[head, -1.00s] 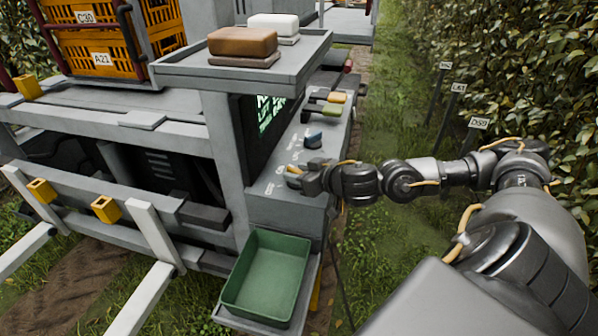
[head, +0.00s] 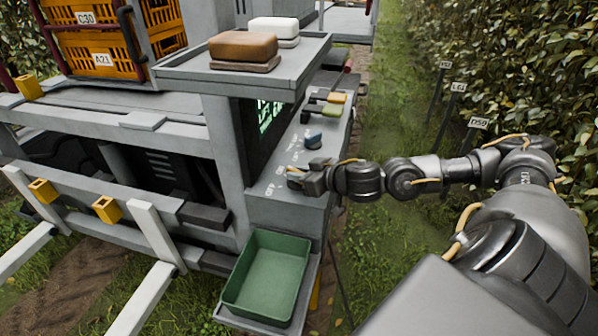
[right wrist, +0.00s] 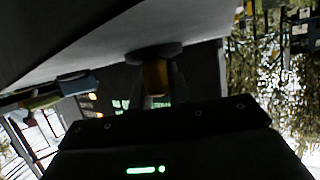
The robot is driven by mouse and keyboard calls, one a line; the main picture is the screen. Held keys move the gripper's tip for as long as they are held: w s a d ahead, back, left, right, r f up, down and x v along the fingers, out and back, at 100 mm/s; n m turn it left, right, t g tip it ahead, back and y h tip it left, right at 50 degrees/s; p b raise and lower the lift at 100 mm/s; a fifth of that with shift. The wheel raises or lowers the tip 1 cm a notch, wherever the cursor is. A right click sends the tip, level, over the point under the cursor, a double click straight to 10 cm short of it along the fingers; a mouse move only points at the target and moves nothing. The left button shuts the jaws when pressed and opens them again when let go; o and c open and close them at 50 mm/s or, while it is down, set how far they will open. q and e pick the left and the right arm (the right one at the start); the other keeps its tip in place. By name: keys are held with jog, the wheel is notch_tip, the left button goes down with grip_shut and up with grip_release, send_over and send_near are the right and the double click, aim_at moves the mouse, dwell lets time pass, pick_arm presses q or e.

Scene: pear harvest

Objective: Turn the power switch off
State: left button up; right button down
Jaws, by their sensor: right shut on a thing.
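My right gripper (head: 297,180) reaches in from the right over the near end of the grey control panel (head: 287,212). It is shut on a small switch there. In the right wrist view the switch's yellow-orange handle (right wrist: 155,77) shows between the fingers, under a dark round base. That view is dark, and the handle's exact setting cannot be read. White lettering lies on the panel beside the gripper, too small to read surely. My left gripper is not in view.
A green tray (head: 265,277) stands below the near end. A shelf (head: 303,68) with brown and white blocks overhangs the panel. Grass lies open to the right.

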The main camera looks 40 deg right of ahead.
jog(key=n+y+p, duration=0.1)
jog(key=n+g+y+p, duration=0.1)
jog(key=n+y, duration=0.1)
jog(key=shift+d+r+y, duration=0.15)
jog(key=shift+d+y, duration=0.05)
jog(key=shift+y, duration=0.1)
jog(key=n+g+y+p, duration=0.1)
jog(key=n+g+y, duration=0.1)
jog(key=n, duration=0.1)
jog(key=shift+w+y, duration=0.15)
jog(key=shift+y, duration=0.25)
jog(key=shift+n+g+y+b, duration=0.3)
jog(key=shift+n+g+y, duration=0.4)
jog(key=shift+n, duration=0.2)
jog(key=shift+n+g+y+b, duration=0.9)
jog(key=shift+n+g+y, duration=0.1)
jog(key=shift+n+g, duration=0.5)
jog(key=c, duration=1.3)
grip_release()
jog(key=shift+g, duration=0.3)
jog(key=shift+d, duration=0.1)
